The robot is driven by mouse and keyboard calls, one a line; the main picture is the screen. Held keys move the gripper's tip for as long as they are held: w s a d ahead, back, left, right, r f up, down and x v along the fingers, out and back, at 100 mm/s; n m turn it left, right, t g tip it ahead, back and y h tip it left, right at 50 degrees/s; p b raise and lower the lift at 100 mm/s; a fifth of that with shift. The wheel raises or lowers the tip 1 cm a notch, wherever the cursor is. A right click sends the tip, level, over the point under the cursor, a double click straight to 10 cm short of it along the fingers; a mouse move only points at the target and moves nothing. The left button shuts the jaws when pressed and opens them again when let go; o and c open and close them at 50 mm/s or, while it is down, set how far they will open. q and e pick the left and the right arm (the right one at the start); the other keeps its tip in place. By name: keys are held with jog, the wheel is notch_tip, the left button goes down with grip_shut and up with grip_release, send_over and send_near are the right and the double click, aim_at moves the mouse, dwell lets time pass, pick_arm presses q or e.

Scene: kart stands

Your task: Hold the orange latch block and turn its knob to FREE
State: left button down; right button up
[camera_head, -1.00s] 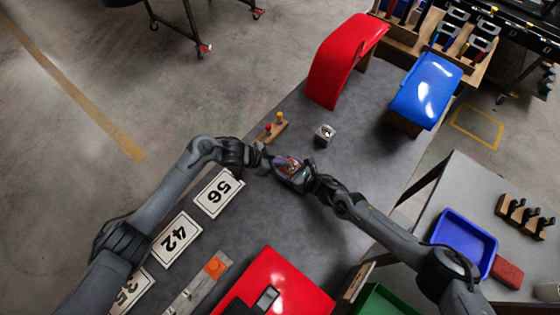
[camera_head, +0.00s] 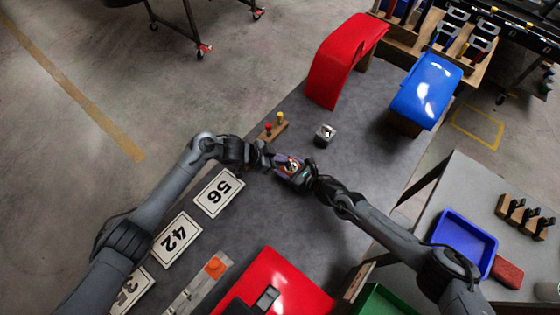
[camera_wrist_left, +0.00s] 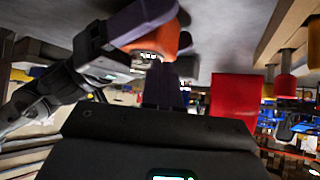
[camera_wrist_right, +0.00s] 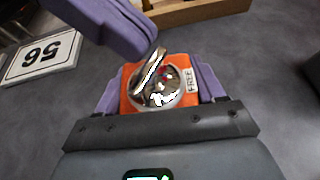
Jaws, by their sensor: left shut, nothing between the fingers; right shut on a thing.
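The orange latch block (camera_wrist_right: 128,104) is held between the purple fingers of my right gripper (camera_wrist_right: 155,95). In the head view the block (camera_head: 291,166) is small above the grey table. Its shiny chrome knob (camera_wrist_right: 168,90) faces the right wrist camera, with a FREE label (camera_wrist_right: 190,80) beside it. I cannot tell where the knob points. My left gripper (camera_head: 274,160) is shut and empty, with its purple fingers (camera_wrist_right: 130,25) close to the knob; contact is unclear. In the left wrist view the orange block (camera_wrist_left: 165,42) shows partly behind a purple right finger.
A small silver block (camera_head: 325,133) and a wooden stand with red and yellow pegs (camera_head: 272,131) are close by. Number cards, such as 56 (camera_head: 219,193), lie to the left. A red box (camera_head: 275,285) is in front; red (camera_head: 340,60) and blue (camera_head: 427,90) panels stand behind.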

pick_arm(q)
jog(key=shift+w+d, duration=0.1)
jog(key=shift+w, duration=0.2)
jog(key=shift+w+d, duration=0.1)
jog(key=shift+w, duration=0.25)
jog(key=shift+w+d, duration=0.35)
jog(key=shift+w, duration=0.1)
jog(key=shift+w+d, duration=0.1)
jog(key=shift+d, duration=0.05)
dwell(1.4)
